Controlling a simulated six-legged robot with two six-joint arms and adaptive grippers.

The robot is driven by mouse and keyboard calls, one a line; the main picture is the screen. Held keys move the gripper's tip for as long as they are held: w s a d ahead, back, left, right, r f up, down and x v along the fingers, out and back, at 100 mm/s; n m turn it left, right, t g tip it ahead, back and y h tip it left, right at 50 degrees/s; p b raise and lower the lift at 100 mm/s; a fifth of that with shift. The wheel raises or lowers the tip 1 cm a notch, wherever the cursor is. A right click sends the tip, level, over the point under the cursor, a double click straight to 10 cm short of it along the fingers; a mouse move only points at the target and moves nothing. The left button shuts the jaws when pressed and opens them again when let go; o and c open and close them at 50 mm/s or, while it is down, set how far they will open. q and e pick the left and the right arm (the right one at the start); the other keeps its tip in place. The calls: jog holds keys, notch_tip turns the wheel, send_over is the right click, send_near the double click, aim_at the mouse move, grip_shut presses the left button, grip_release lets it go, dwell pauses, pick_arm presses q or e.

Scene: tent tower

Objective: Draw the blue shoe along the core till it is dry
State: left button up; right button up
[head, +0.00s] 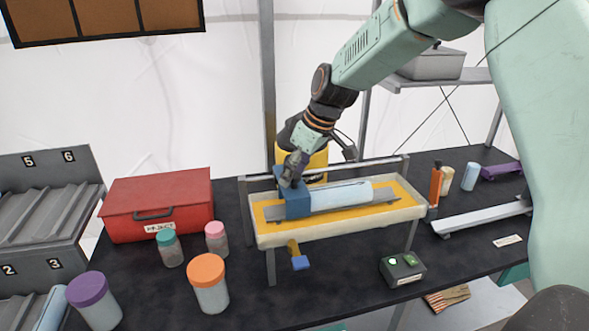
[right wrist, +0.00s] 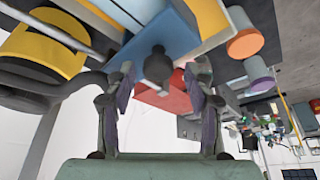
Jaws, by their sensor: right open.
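The blue shoe (head: 293,201) sits over the left part of the core (head: 345,195), a pale, partly white cylinder lying in a raised cream tray (head: 340,233) with a yellow-orange floor. My right gripper (head: 292,168) is at the top of the shoe, its fingers partly hidden by their small size. In the right wrist view its two fingers (right wrist: 160,88) are apart, and the shoe's dark grey knob (right wrist: 158,65) shows between them, with no clear contact. The shoe's blue face (right wrist: 155,38) is beyond the knob. My left gripper does not show.
A red case (head: 158,204) stands left of the tray. Jars with orange (head: 206,270), purple (head: 87,288), teal and pink lids stand at the front left. Metal posts frame the tray.

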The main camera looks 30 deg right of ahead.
jog(key=v, duration=1.2)
jog(key=shift+d, duration=0.1)
dwell(0.6)
dwell(0.4)
jog(key=shift+f, duration=0.1)
